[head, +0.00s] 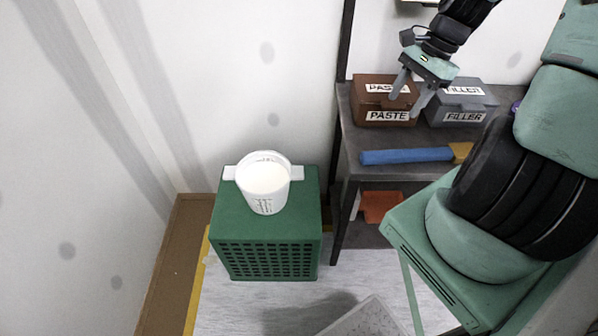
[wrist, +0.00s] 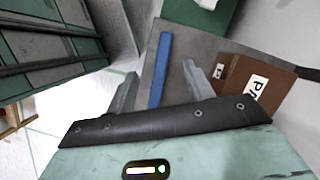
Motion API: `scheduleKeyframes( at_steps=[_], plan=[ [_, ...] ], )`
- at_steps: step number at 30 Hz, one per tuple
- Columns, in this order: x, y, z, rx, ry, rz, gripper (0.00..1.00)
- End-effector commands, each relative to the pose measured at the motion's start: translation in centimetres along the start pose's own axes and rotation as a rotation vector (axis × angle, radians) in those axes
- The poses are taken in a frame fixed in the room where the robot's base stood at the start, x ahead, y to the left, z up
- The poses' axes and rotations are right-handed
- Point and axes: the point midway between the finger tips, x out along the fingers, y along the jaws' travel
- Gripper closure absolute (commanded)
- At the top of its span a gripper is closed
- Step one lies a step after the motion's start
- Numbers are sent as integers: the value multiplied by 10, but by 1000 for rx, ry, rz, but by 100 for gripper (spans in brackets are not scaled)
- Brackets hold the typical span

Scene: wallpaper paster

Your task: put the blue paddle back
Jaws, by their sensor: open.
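The blue paddle (head: 405,156), long and blue with a yellow-tan end on the right, lies flat on the dark grey shelf top (head: 352,150), in front of two labelled boxes. It also shows in the wrist view as a blue strip (wrist: 160,68), seen between the fingers. My gripper (head: 407,100) is open and empty. In the head view it appears in front of the brown box, with its fingers pointing down above the shelf. In the wrist view the gripper (wrist: 158,78) has its two grey fingers wide apart. The gap between gripper and paddle is hard to judge.
A brown PASTE box (head: 385,92) and a grey FILLER box (head: 462,100) stand behind the paddle. A white bucket (head: 262,190) stands on a green crate (head: 265,225) to the left. An orange item (head: 380,205) is on the lower shelf. Walls bound the left and back.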

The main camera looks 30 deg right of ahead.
Motion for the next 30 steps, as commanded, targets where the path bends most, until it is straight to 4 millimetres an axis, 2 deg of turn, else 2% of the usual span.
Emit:
scheduleKeyframes(
  at_steps=[1, 6, 13, 17, 21, 27, 30],
  plan=[
    [4, -8, 26, -118, 17, 30, 48],
    [16, -17, 101, -494, 57, 111, 48],
    [30, -1, 198, -1004, 93, 204, 48],
    [36, 20, 247, -1293, 105, 247, 48],
    [40, 52, 292, -1604, 109, 286, 48],
    [42, 102, 339, -2011, 102, 323, 48],
    [42, 122, 352, -2152, 96, 332, 48]
  ],
)
